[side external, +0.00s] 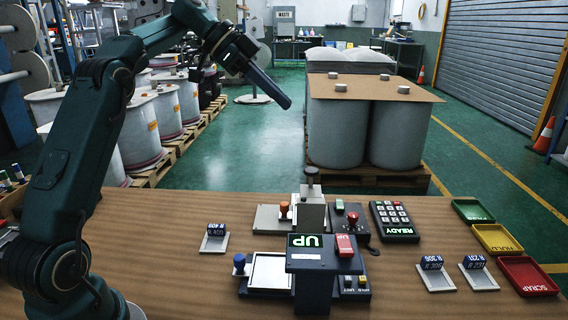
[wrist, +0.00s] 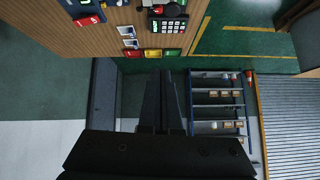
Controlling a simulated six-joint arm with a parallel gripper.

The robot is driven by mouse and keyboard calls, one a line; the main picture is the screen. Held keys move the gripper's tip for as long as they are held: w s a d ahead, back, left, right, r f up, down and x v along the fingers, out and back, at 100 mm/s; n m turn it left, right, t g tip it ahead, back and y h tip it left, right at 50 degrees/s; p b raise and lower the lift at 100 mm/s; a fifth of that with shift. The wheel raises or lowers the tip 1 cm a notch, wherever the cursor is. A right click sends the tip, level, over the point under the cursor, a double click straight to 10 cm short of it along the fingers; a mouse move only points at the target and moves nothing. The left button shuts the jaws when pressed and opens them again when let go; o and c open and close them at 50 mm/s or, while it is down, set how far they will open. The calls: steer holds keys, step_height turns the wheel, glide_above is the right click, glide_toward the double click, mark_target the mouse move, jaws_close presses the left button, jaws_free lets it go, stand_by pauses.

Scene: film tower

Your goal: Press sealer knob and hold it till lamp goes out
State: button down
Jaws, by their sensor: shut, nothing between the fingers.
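A pale press-like device (side external: 311,217) with a dark round knob (side external: 312,172) on top stands at the middle back of the wooden bench; I take it for the sealer, but no readable label confirms this. An orange-red knob (side external: 284,207) is on its left side. A small dark box with a red button (side external: 353,216) and a green piece stands just right of it. I cannot tell which part is its lamp. My gripper (side external: 288,104) is shut and empty, high above and behind the bench, apart from every knob. In the wrist view its dark fingers (wrist: 164,78) point past the bench.
A display box reading UP (side external: 310,241) with a red block stands in front. A blue knob (side external: 239,261), a keypad reading READY (side external: 395,221) and blue-labelled pieces (side external: 431,262) stand around. Green, yellow and red trays (side external: 528,275) line the right edge. Covered drums (side external: 338,135) stand behind.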

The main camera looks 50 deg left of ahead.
steer(key=a+f+n, duration=0.1)
steer(key=a+f, duration=0.1)
steer(key=a, duration=0.1)
steer(key=shift+w+f, duration=0.15)
steer(key=shift+f, duration=0.15)
glide_above(316, 170)
steer(key=s+a, duration=0.2)
steer(key=f, duration=0.7)
steer(key=shift+d+f, duration=0.15)
steer(key=shift+d, duration=0.05)
step_height(316, 170, down, 3)
steer(key=shift+a+r, duration=0.1)
steer(key=shift+r, duration=0.05)
steer(key=shift+f, duration=0.55)
steer(key=shift+f, duration=0.15)
